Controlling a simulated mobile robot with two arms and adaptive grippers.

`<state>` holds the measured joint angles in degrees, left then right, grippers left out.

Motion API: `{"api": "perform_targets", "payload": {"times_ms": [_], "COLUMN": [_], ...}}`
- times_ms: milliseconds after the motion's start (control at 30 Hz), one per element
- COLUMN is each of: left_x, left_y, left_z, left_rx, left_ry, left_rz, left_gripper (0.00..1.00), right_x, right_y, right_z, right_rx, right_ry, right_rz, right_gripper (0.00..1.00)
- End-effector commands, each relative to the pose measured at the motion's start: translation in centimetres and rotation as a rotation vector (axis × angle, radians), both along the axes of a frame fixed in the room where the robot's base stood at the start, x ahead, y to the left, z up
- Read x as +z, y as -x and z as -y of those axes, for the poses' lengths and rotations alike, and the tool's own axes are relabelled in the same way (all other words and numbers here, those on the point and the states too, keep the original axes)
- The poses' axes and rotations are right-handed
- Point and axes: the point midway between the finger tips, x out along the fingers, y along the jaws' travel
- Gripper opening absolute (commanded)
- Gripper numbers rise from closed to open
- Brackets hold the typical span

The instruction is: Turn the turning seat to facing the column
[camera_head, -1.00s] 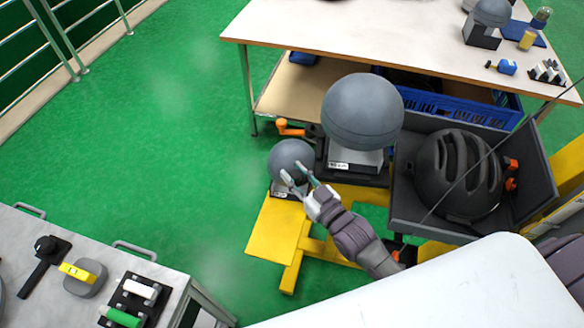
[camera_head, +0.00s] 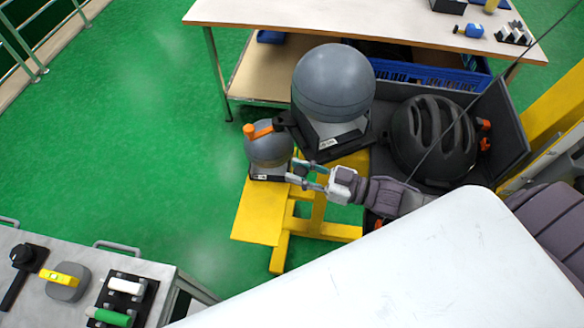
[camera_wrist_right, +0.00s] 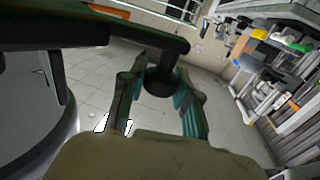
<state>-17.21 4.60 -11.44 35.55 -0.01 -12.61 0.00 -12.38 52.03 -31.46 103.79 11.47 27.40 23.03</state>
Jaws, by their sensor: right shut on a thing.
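A big grey ball (camera_head: 333,80) rests on a dark seat (camera_head: 318,152) with a white label, probably the turning seat. A dark arm with an orange grip (camera_head: 262,129) juts from this seat's left side. The yellow column (camera_head: 555,105) stands at the right. My right gripper (camera_head: 290,170) is left of the helmet tray, by the right side of a smaller grey ball (camera_head: 268,148). In the right wrist view its fingers (camera_wrist_right: 158,100) are around a dark knob (camera_wrist_right: 160,80) below a dark bar (camera_wrist_right: 120,32). In the head view I cannot make out this knob. My left gripper is out of view.
A black helmet (camera_head: 432,138) lies in a dark tray (camera_head: 503,110) right of the seat. A yellow base (camera_head: 262,212) lies under the seats. A table (camera_head: 300,18) is behind, a grey bench (camera_head: 55,308) front left. Green floor (camera_head: 130,120) is free at left.

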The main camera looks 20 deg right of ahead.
Motion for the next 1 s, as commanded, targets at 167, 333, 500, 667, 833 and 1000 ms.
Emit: {"api": "perform_targets", "payload": {"times_ms": [167,333,500,667,833,1000], "left_x": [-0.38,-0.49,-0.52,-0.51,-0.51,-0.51], "left_y": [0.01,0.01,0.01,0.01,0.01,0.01], "left_z": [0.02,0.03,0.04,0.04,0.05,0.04], "left_rx": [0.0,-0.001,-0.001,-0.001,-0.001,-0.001], "left_ry": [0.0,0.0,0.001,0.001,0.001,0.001], "left_rz": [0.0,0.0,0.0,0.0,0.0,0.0], "left_gripper": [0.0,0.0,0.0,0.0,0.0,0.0], "right_x": [-0.02,0.0,0.04,0.06,0.06,0.05], "right_y": [0.55,0.85,0.94,0.95,0.93,0.93], "right_z": [0.52,0.76,0.83,0.83,0.83,0.83], "right_rx": [0.043,0.064,0.071,0.071,0.071,0.071], "right_ry": [0.001,0.001,-0.001,-0.001,0.0,-0.001], "right_rz": [0.003,0.002,0.002,0.002,0.003,0.002], "right_gripper": [0.0,0.0,0.0,0.0,0.0,0.56]}}
